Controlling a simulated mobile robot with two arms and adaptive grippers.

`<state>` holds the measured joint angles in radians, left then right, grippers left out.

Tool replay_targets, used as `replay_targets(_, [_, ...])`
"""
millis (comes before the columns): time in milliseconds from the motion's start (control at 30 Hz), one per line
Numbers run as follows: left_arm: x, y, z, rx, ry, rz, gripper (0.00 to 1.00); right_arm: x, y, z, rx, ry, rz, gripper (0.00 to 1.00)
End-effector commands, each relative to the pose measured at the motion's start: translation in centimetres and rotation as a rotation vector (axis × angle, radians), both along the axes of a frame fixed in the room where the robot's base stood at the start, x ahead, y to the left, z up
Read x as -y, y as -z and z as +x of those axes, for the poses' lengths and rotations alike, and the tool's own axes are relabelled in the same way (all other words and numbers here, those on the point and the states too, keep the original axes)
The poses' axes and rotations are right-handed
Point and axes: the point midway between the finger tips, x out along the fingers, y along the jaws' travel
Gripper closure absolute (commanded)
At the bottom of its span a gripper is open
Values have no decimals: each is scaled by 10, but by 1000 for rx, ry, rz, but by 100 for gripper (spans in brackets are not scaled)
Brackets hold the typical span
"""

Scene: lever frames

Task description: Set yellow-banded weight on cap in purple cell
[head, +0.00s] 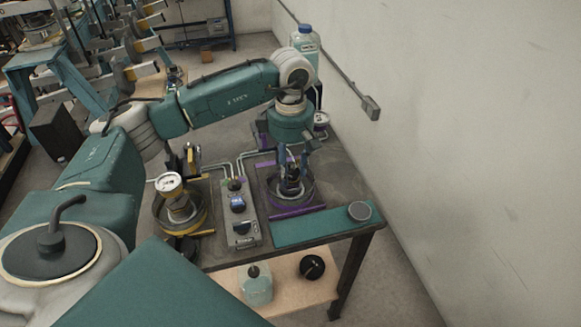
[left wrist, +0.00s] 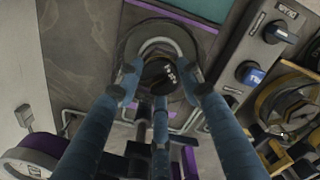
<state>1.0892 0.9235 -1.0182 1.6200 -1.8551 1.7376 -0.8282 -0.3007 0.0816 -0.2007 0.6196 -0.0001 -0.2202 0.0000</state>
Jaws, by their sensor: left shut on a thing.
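My left gripper (head: 291,172) is over the purple cell, pointing down, with its fingers closed around a dark weight (head: 291,188). In the left wrist view the dark weight (left wrist: 158,76) shows a black top with white marks between the fingertips (left wrist: 160,82). I cannot make out a yellow band on it. The purple cell (head: 297,212) is a round dish with purple strips on the bench; its pale inner ring (left wrist: 157,44) shows around the weight in the wrist view. Whether the weight touches the cap below is hidden. My right gripper is not in view.
A yellow-ringed cell (head: 205,222) with a gauge (head: 169,183) stands left of a control box (head: 240,216) with knobs. A teal mat (head: 315,229) with a grey disc (head: 359,211) lies at the front right. A bottle (head: 305,42) stands behind; a wall bounds the right.

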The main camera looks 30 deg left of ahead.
Motion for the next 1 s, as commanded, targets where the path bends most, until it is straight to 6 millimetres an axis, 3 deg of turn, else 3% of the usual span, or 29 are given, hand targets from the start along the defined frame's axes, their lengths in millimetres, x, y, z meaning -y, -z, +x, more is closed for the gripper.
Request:
replay_targets(67, [0, -1, 0, 1, 0, 0, 97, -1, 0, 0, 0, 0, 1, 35])
replay_targets(100, [0, -1, 0, 1, 0, 0, 59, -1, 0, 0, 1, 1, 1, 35])
replay_targets(200, [0, -1, 0, 1, 0, 0, 41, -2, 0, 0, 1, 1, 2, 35])
replay_targets(633, [-1, -9, 1, 2, -2, 2, 41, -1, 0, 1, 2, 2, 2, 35])
replay_targets(1000, [2, -83, 1, 5, 0, 0, 41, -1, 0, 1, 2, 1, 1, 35])
